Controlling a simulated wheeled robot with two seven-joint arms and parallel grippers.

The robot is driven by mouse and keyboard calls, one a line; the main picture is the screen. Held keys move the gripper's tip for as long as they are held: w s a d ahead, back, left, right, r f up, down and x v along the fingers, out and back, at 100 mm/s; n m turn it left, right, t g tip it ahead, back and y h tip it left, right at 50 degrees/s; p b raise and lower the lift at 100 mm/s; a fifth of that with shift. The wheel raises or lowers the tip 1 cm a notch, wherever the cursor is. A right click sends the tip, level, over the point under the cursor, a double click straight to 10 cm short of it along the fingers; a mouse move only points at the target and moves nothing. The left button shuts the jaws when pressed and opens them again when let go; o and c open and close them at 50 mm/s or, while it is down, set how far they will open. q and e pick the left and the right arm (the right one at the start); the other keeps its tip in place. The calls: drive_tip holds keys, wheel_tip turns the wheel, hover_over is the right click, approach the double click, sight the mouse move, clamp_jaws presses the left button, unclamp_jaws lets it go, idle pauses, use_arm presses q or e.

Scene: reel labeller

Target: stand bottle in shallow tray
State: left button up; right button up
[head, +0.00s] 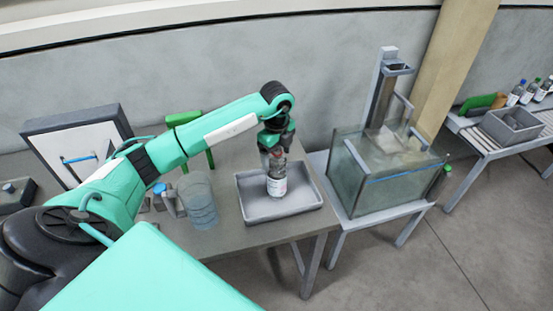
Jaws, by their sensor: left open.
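My right gripper is not in view.
A clear ribbed container (200,205) stands on the table left of the tray. A glass tank (385,185) stands on a separate stand to the right. Several bottles and a grey bin (510,125) are on the far-right rack.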

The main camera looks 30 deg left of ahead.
use_arm(q)
wheel_tip(320, 180, up, 9)
drive_tip(key=b, duration=0.3)
drive_tip(key=shift+r, duration=0.7)
